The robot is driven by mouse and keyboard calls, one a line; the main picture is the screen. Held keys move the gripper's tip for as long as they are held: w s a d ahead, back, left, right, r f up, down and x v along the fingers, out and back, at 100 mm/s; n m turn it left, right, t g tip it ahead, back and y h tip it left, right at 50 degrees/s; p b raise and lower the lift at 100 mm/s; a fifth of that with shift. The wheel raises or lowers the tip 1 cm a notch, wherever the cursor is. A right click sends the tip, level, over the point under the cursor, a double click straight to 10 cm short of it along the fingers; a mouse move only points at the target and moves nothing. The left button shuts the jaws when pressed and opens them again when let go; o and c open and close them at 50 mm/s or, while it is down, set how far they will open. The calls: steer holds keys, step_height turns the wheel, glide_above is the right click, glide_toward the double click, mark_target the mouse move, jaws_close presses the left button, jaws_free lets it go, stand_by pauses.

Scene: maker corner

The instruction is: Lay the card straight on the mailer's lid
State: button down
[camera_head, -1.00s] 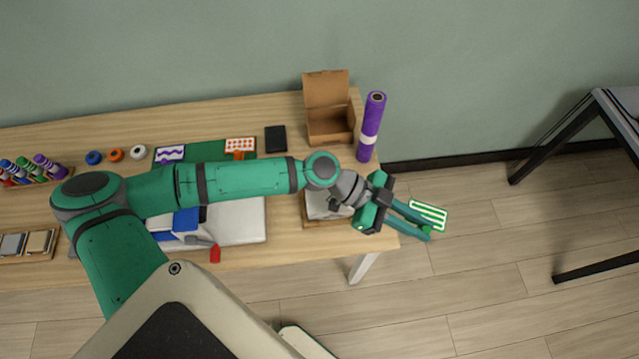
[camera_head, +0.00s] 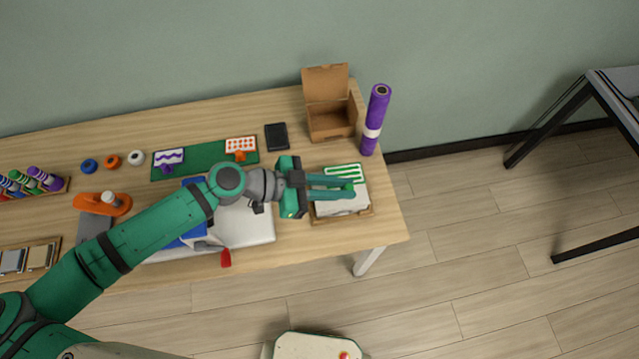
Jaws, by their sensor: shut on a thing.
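The card (camera_head: 343,171), white with green stripes, is held at the fingertips of my gripper (camera_head: 352,188). My gripper is shut on it, its fingers pointing right, over the tray at the right part of the table. The fingers cover part of the card's near side. The mailer (camera_head: 329,122) appears to be the brown cardboard box at the back right. Its lid (camera_head: 326,83) stands up open at the rear, with nothing on it. The card is apart from the box, in front of it.
A wooden tray (camera_head: 369,212) with a white stack lies below my gripper. A purple roll (camera_head: 375,120) stands right of the box, a black notebook (camera_head: 276,137) left of it. A green mat (camera_head: 205,160) holds two other cards. The table ends just right of the tray.

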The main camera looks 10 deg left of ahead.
mark_target(336, 205)
steer(key=shift+a, duration=0.2)
steer(key=shift+a+f, duration=0.15)
steer(key=shift+f, duration=2.85)
steer(key=shift+f, duration=0.5)
steer(key=c, duration=1.6)
jaws_free()
steer(key=v, duration=1)
steer(key=shift+s+a+r, duration=0.15)
steer(key=shift+a, duration=0.2)
